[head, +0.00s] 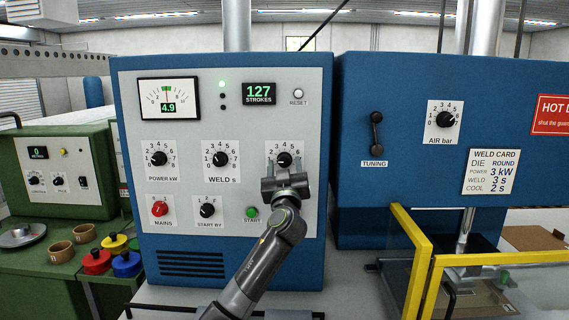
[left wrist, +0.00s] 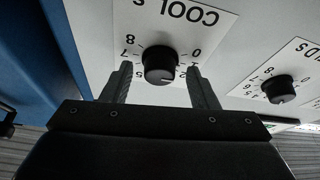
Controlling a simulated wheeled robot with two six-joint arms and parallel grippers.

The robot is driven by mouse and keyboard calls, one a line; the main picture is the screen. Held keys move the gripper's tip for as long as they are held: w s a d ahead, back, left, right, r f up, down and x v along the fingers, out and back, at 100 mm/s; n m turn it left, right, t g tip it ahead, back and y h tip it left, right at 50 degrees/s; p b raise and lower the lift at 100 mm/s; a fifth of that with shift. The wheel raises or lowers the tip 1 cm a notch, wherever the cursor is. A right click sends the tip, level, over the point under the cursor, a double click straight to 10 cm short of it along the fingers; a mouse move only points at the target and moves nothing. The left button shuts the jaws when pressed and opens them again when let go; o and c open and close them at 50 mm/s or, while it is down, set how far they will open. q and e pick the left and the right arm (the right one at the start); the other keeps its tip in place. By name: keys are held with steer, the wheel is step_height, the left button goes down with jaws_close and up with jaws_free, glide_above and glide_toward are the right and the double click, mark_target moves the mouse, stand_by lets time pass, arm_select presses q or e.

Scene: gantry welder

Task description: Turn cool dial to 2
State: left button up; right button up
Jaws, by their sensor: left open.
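The cool dial (head: 284,159) is a round black knob on a white numbered plate at the right of the welder's grey panel. In the left wrist view the dial (left wrist: 160,64) appears upside down, with "COOL" on its plate. A pale mark shows on the knob's side nearest my gripper; I cannot read its exact number. My left gripper (head: 285,182) is just below and in front of the dial in the head view. Its open fingers (left wrist: 159,82) straddle the knob in the wrist view, with gaps on both sides. They hide the plate's lower part in the head view.
The weld dial (head: 220,159) and power dial (head: 158,158) sit left of it. The green start button (head: 251,212) is close below left. The weld card (head: 491,171) reads cool 2 s. A yellow guard frame (head: 422,265) stands at the right.

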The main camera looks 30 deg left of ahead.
arm_select(q)
steer(key=shift+w, duration=0.1)
steer(key=shift+c, duration=0.2)
arm_select(e)
steer(key=shift+d, duration=0.3)
arm_select(q)
steer(key=c, duration=0.9)
steer(key=shift+a, duration=0.1)
steer(key=shift+c, duration=0.2)
arm_select(e)
steer(key=shift+s+d, duration=0.1)
arm_select(q)
steer(key=shift+m+t+h, duration=0.3)
steer(key=shift+m+h, duration=0.2)
steer(key=shift+m, duration=0.4)
steer(key=shift+m+h, duration=0.3)
steer(key=shift+m, duration=0.7)
steer(key=m+t+h+p, duration=0.1)
steer(key=m, duration=0.1)
steer(key=shift+a+r+m, duration=0.1)
steer(key=shift+m, duration=0.3)
steer(key=shift+m+h+p, duration=0.4)
steer(key=shift+m+h, duration=0.2)
steer(key=shift+m, duration=0.2)
arm_select(e)
steer(key=shift+r, duration=0.9)
arm_select(q)
steer(key=shift+m, duration=0.3)
arm_select(e)
steer(key=shift+r, duration=0.1)
